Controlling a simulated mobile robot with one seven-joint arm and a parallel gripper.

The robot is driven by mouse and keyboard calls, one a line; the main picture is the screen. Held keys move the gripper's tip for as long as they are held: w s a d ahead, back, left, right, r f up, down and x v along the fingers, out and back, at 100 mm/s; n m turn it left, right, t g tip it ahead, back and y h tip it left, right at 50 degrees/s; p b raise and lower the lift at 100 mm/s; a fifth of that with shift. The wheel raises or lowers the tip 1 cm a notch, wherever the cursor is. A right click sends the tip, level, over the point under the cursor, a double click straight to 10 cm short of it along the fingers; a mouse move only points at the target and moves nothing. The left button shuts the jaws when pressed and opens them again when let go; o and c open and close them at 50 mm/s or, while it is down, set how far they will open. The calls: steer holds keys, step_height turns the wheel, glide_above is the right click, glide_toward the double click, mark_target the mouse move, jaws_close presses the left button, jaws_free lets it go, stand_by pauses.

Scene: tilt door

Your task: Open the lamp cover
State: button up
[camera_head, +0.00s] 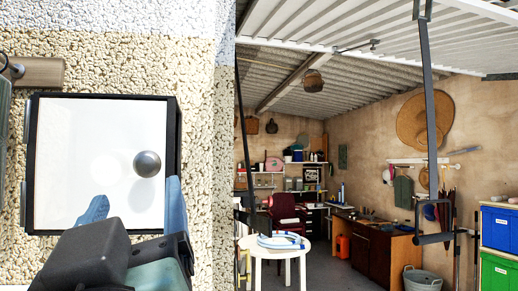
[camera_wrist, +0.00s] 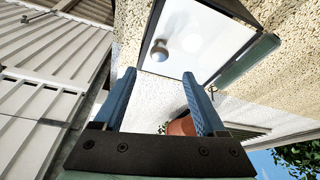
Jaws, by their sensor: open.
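The lamp cover (camera_head: 75,160) is a white pane in a black square frame on the rough outside wall, and it looks closed. A round metallic knob (camera_head: 147,163) sits on its right part. My gripper (camera_head: 134,206) is open, with two blue fingers apart, in front of the cover's lower right part and below the knob. In the wrist view the cover (camera_wrist: 205,35) and the knob (camera_wrist: 159,50) lie beyond the open fingers (camera_wrist: 160,82). The knob is roughly in line with the gap between the fingers. I see no contact with it.
The stone wall (camera_head: 200,60) surrounds the lamp. A wooden piece (camera_head: 38,71) with a metal fitting is at the upper left. To the right is an open garage with a white table (camera_head: 275,248). In the wrist view an orange-brown pot (camera_wrist: 182,126) shows behind the fingers.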

mark_target(146, 166)
steer(key=p+x, duration=0.4)
steer(key=x, duration=0.6)
steer(key=shift+w+a+r, duration=0.1)
steer(key=shift+w, duration=0.25)
jaws_close()
stand_by(0.8)
